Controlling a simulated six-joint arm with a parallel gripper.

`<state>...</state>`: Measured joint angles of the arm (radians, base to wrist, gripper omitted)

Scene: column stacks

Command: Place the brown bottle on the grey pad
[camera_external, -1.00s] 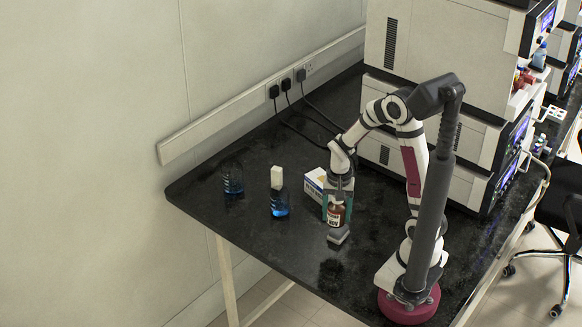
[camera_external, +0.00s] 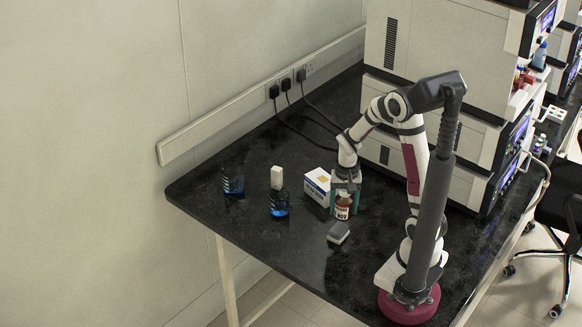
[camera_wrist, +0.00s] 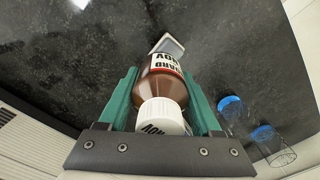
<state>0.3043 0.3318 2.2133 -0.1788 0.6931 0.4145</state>
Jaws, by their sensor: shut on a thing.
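The brown bottle (camera_external: 342,207) has a white cap and a white and red label. In the wrist view the bottle (camera_wrist: 155,88) stands between the two green fingers, cap toward the camera. My gripper (camera_external: 345,200) is shut on it and points down. The bottle looks upright; I cannot tell how far its base is from the table. The grey pad (camera_external: 338,233) is a small square block on the black table, in front of the bottle. In the wrist view the pad (camera_wrist: 172,46) shows just beyond the bottle, partly hidden by it.
A white box (camera_external: 318,187) stands close to the left of my gripper. Large white instruments (camera_external: 440,130) are behind. The black table (camera_external: 270,240) is clear at front left.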

